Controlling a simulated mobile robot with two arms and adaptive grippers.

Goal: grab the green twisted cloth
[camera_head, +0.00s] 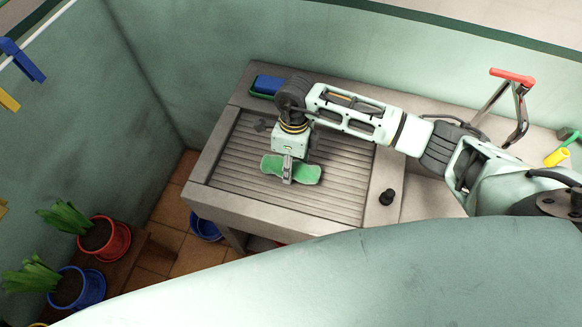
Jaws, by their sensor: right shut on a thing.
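The green twisted cloth (306,173) is on the ribbed drainboard of the counter, in the middle of the picture. It is pinched at its middle and wider at both ends. My right gripper (287,177) reaches down over it from the right and is shut on it near the narrow middle. The fingers hide part of the cloth. I cannot tell whether the cloth touches the ribs or is slightly lifted. My left gripper is not in view.
The ribbed drainboard (232,172) is otherwise mostly bare. A blue and green sponge-like block (267,85) lies at its back left. A dark knob (387,197) stands on the right edge. A red-handled tap (512,77) stands at right. Potted plants (104,238) are at lower left.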

